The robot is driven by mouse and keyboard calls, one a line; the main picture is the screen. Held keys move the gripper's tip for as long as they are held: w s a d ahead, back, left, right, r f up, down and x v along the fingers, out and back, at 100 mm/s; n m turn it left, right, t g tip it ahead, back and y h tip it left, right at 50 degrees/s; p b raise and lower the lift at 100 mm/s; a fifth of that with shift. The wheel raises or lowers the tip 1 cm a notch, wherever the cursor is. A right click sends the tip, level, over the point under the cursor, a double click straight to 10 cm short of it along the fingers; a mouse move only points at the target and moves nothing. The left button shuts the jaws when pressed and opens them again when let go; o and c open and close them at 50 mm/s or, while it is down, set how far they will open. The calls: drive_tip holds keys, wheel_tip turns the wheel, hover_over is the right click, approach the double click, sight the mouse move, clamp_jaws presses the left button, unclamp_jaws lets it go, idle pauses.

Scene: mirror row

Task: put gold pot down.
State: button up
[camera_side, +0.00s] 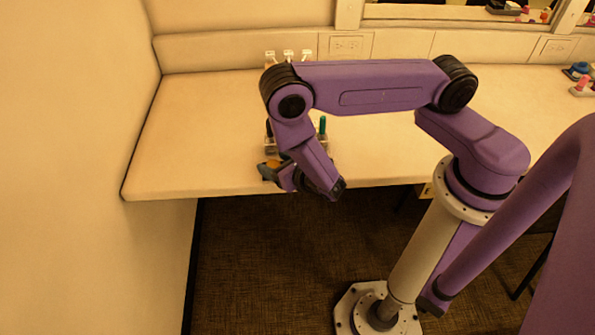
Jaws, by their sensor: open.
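A small gold-orange thing, which looks like the gold pot (273,163), shows at the counter's front edge. My gripper (267,171) is right beside it, low at the front of the counter. The gripper is open. The wrist and fingers cover part of the pot, and I cannot tell whether the fingers touch it or whether its base rests on the counter.
A clear holder (323,143) with a green upright item (322,125) stands just behind my gripper, partly hidden by my arm. Several white-topped items (288,55) stand at the back wall. Small colored items (580,70) sit at the far right. The counter's left part (190,130) is clear.

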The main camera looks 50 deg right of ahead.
drive_tip(key=v, duration=1.2)
drive_tip(key=s+d+r+m+g+h, duration=0.4)
drive_tip(key=d+r+m+g+h, duration=0.35)
drive_tip(key=r+m, duration=0.6)
drive_tip(key=s+r+m+g+y, duration=0.6)
drive_tip(key=s+r+m+y, duration=0.1)
drive_tip(key=s+m+y, duration=0.1)
drive_tip(key=s+a+y, duration=0.1)
drive_tip(key=s, duration=0.1)
drive_tip(key=shift+s, duration=0.25)
